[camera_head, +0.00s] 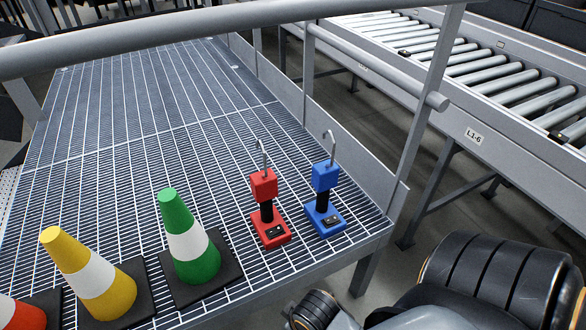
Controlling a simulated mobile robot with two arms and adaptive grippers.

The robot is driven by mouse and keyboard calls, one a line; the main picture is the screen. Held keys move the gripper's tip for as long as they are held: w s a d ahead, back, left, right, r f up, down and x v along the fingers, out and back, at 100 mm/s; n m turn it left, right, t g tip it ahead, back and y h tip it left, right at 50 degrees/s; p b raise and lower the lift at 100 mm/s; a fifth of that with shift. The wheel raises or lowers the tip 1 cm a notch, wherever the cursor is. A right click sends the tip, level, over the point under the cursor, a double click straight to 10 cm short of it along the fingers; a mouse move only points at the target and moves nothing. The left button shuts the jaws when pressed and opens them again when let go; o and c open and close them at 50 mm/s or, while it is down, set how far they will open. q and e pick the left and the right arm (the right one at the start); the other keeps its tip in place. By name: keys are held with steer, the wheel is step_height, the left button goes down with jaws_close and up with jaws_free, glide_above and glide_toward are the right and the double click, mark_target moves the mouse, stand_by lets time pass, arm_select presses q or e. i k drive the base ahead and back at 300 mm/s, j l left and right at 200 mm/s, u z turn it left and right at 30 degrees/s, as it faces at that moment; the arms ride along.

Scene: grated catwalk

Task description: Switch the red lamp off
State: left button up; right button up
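The red lamp (264,186) stands upright on the grated catwalk, near its right front corner. It has a red square base with a small dark switch panel (274,231), a black stem, a red box-shaped head and a grey hook on top. I cannot tell from this view whether it is lit or which way its switch is set. A blue lamp (325,177) of the same shape stands close to its right, apart from it. Parts of my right arm show at the bottom right, but no gripper fingers are visible. My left gripper is out of view.
Green (180,205), yellow (63,250) and partly cut-off red (15,312) cones stand left of the lamps. A grey handrail (190,28) crosses above the catwalk (130,120), whose rear is clear. A roller conveyor (480,75) runs behind right.

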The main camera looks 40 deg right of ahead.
mark_target(276, 230)
steer(key=k+l+z, duration=0.1)
steer(key=z, duration=0.85)
steer(key=k+l, duration=0.05)
steer(key=k, duration=0.05)
